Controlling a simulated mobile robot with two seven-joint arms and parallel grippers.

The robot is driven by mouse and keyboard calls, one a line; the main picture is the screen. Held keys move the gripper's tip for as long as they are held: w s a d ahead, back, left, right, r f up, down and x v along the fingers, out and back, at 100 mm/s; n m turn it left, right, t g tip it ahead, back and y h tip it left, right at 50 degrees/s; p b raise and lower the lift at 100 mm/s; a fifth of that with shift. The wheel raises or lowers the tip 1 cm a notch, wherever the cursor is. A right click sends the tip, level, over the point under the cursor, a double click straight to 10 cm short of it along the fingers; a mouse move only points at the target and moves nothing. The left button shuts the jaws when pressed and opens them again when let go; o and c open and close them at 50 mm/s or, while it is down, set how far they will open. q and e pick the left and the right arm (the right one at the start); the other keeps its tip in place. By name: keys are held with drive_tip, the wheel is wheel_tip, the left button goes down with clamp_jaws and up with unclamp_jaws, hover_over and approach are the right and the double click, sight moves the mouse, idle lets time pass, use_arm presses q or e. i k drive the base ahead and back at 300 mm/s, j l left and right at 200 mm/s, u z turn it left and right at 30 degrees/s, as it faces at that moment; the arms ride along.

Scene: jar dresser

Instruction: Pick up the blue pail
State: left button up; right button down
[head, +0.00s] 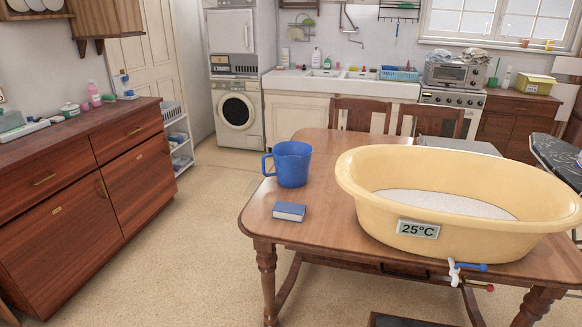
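The blue pail (292,165) stands upright on the left part of the wooden table (322,226). It looks like a large jug, with a handle loop on its left side. Neither of my grippers is in the head view. Nothing covers the pail; its inside is mostly hidden by its wall.
A small blue box (289,211) lies in front of the pail. A large yellow tub (370,205) labelled 25°C fills the table's right side, with a tap (456,270) at its front. Chairs (360,115) stand behind. Open floor (170,270) lies between the table and the dresser (85,190).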

sight(292, 159)
drive_tip(key=i+j+u, duration=0.15)
drive_tip(key=i+j, duration=0.15)
drive_tip(key=i+j+u, duration=0.15)
drive_tip(key=i, duration=0.35)
